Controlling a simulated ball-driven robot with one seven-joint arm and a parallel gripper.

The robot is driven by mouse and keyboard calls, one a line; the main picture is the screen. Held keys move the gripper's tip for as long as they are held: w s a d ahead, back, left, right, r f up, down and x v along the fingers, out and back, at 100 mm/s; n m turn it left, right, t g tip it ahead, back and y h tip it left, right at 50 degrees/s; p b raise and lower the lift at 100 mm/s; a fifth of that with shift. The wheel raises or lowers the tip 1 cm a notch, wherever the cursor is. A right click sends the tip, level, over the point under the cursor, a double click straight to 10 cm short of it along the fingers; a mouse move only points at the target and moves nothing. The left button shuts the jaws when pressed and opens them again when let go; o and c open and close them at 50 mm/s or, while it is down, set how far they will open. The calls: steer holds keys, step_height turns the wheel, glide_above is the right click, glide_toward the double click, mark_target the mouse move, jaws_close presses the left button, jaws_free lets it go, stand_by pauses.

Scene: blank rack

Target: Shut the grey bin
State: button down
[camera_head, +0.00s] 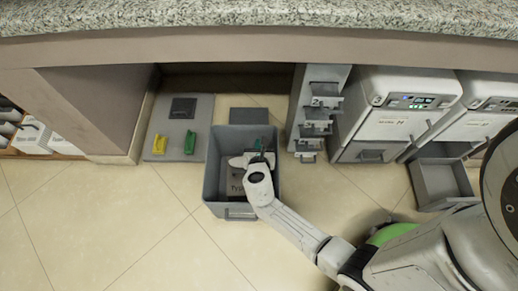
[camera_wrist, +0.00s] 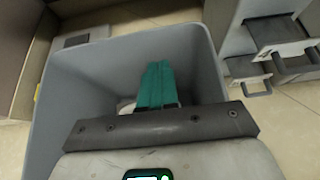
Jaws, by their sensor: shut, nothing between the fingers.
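The grey bin (camera_head: 212,175) stands on the tiled floor with its top open and a handle on its near side. A darker grey panel (camera_head: 249,116) shows at its far end; I cannot tell whether it is a lid. My gripper (camera_head: 262,146) is over the bin's opening, near the far right part, and hides some of the inside. In the wrist view the bin's walls (camera_wrist: 85,95) surround the gripper's teal fingers (camera_wrist: 155,82), which are together with nothing between them. Whether they touch the bin is unclear.
Left of the bin is a grey board (camera_head: 172,148) with yellow and green pieces. To the right stand a narrow rack (camera_head: 318,112) with several small drawers and white machines (camera_head: 385,115). A grey drawer (camera_head: 440,182) juts out at far right.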

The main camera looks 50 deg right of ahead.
mark_target(260, 128)
steer(key=w+d, duration=0.1)
steer(key=d, duration=0.1)
steer(key=w+d+f+b, duration=0.1)
steer(key=d, duration=0.1)
steer(key=shift+w, duration=0.4)
steer(key=shift+w+d, duration=0.2)
steer(key=shift+d, duration=0.05)
